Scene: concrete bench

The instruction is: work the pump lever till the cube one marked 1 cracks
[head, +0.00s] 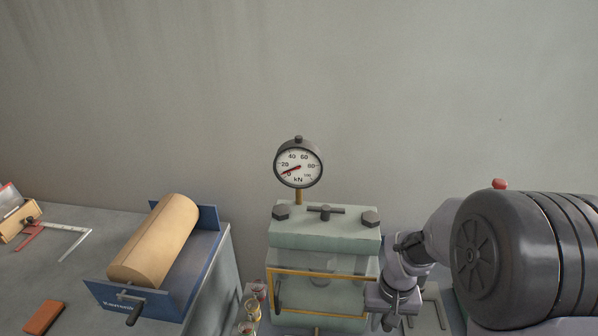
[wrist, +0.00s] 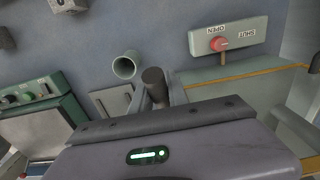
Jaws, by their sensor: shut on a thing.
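The pale green press (head: 325,235) stands at centre, with a yellow-edged guard (head: 320,273) across its front. No cube marked 1 can be made out behind the guard. The gauge (head: 298,162) on top has its red needle near zero. In the wrist view, my gripper (wrist: 160,92) is shut on a dark round-ended bar (wrist: 153,75), seemingly the pump lever. An open pale green tube (wrist: 125,67) is left of it, apart. A red knob (wrist: 220,44) sits on a plate lettered OPEN and SHUT, by OPEN. In the head view my wrist hides the fingertips.
Small jars (head: 247,325) stand by the press's left side. A green box with knobs (wrist: 30,95) is left in the wrist view.

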